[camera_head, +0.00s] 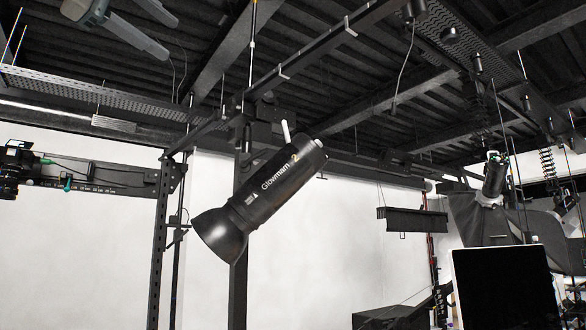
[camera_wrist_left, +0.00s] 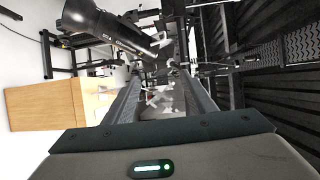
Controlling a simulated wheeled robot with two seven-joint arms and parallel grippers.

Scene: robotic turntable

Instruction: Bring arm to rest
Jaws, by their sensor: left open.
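My left gripper (camera_head: 168,38) shows at the top left of the head view, high in front of the dark ceiling. Its two grey fingers are apart, with nothing between them. In the left wrist view the left gripper (camera_wrist_left: 163,75) has its fingers spread and pointing away from the camera. Its grey palm fills the bottom of that view, with a small lit green light. My right gripper is in neither view.
A black studio lamp (camera_head: 262,197) hangs tilted mid-view, clear of the gripper in the picture. Dark beams (camera_head: 330,50) cross the ceiling. A black panel (camera_head: 506,288) stands at lower right. The wrist view shows a wooden box (camera_wrist_left: 45,105) at left and the lamp (camera_wrist_left: 105,27) above.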

